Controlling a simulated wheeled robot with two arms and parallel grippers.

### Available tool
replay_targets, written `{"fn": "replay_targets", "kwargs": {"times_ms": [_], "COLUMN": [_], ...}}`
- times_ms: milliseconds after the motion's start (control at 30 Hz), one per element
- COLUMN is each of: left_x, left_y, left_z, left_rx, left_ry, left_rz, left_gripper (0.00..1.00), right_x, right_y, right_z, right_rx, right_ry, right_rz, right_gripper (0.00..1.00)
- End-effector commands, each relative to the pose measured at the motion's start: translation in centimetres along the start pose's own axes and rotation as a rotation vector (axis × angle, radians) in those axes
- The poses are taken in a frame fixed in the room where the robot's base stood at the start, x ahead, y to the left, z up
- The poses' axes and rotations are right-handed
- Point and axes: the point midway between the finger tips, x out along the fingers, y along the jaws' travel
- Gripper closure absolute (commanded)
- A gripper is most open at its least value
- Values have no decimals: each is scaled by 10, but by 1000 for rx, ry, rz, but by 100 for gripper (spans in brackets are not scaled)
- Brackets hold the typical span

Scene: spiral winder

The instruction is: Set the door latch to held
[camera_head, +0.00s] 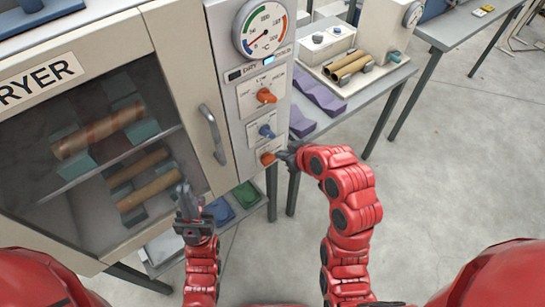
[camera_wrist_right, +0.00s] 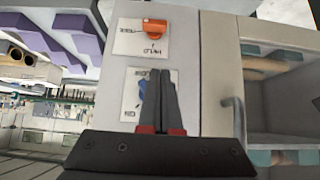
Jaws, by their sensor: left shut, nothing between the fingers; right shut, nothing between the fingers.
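The dryer's control panel (camera_head: 262,100) has a low orange knob (camera_head: 267,158), which also shows at the top of the right wrist view (camera_wrist_right: 155,30), with upside-down lettering that seems to read HELD on its label. I cannot tell which mark the knob points to. My right gripper (camera_head: 284,155) is shut and empty, just right of this knob in the head view; its fingertips (camera_wrist_right: 161,72) overlap the blue knob (camera_wrist_right: 143,88) in the wrist view. I cannot tell whether they touch anything. My left gripper (camera_head: 184,190) is shut and empty in front of the dryer door's lower part.
The dryer door (camera_head: 185,80) looks closed, with a grey handle (camera_head: 212,134) and brown tubes behind its window. Above are a blue knob (camera_head: 267,131), an upper orange knob (camera_head: 266,96) and a dial gauge (camera_head: 263,28). A bench (camera_head: 375,80) with purple cradles stands right.

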Motion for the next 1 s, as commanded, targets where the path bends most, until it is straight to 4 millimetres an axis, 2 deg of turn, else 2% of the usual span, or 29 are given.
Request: {"fn": "replay_targets", "kwargs": {"times_ms": [233,267,300,333,667,800,1000], "left_x": [-39,-38,-24,-21,-1,10,15], "left_y": [2,2,1,1,0,0,-1], "left_z": [7,6,4,4,0,-2,-2], "left_rx": [0,0,0,0,0,0,0], "left_ry": [0,0,-1,0,0,0,0], "left_rz": [0,0,0,0,0,0,0], "left_gripper": [100,100,100,100,100,100,100], "right_x": [29,31,33,38,95,111,124], "right_y": [-2,-2,-2,-1,-2,-1,-1], "right_z": [4,3,-2,-2,-1,15,27], "right_rx": [0,0,1,1,1,4,2], "right_ry": [8,3,-4,-5,-3,-7,-3], "right_rz": [-4,-6,-5,-4,-4,-3,-3], "right_gripper": [100,100,100,100,100,100,100]}}
